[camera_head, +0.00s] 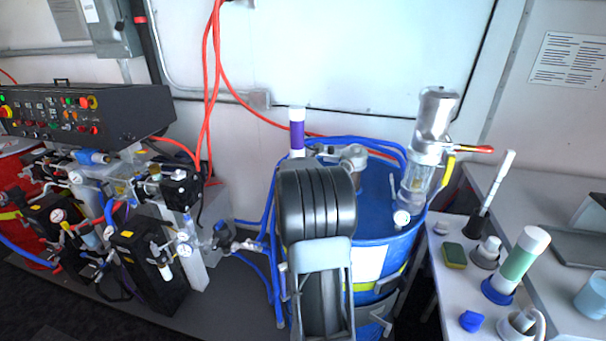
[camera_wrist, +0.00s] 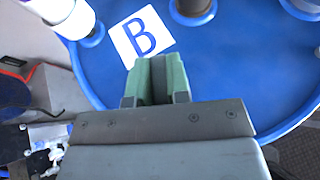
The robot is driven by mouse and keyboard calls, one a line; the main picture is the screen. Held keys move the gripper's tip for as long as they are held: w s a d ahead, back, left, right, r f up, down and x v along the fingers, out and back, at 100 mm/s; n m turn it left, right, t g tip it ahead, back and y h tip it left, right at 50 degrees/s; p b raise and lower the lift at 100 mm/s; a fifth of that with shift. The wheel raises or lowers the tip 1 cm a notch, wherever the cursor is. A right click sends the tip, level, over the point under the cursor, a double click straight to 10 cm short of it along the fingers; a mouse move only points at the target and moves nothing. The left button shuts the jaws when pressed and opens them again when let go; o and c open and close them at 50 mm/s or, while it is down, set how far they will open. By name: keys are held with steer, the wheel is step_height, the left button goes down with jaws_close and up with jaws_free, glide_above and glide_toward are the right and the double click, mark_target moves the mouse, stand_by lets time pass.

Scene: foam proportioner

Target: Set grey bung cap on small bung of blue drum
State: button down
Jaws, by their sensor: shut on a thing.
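The blue drum (camera_head: 378,195) stands in the middle of the head view, and its blue top (camera_wrist: 245,65) fills much of the wrist view. My gripper (camera_wrist: 160,68) has green fingertips close together over the drum top, next to a white label with a blue B (camera_wrist: 142,37). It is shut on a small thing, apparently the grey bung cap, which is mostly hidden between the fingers. In the head view my arm hides the gripper. A grey fitting (camera_wrist: 193,8) in a blue collar stands beyond the label. I cannot tell for sure which opening is the small bung.
A clear-bodied pump (camera_head: 424,150) with a red-and-yellow lever stands on the drum's right side. A purple-banded tube (camera_head: 297,132) stands at the back left. A side table (camera_head: 450,290) at right holds a sponge (camera_head: 454,256), a green-banded bottle (camera_head: 520,262) and other parts. Blue hoses run around the drum.

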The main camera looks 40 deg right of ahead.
steer(key=shift+d+f, duration=0.1)
steer(key=shift+f, duration=0.1)
steer(key=shift+w+a+f+b, duration=0.1)
steer(key=shift+f+b, duration=0.4)
steer(key=shift+b, duration=0.05)
steer(key=shift+w+a+f+b, duration=0.1)
steer(key=shift+f+b, duration=0.35)
steer(key=shift+b, duration=0.1)
steer(key=shift+f+b, duration=1.45)
steer(key=shift+f, duration=0.25)
steer(key=shift+f+b, duration=0.55)
steer(key=shift+b, duration=0.1)
steer(key=c, duration=1.5)
jaws_free()
steer(key=shift+c, duration=0.2)
steer(key=shift+o, duration=0.8)
steer(key=shift+s, duration=0.1)
steer(key=p+v, duration=0.3)
steer(key=v, duration=0.8)
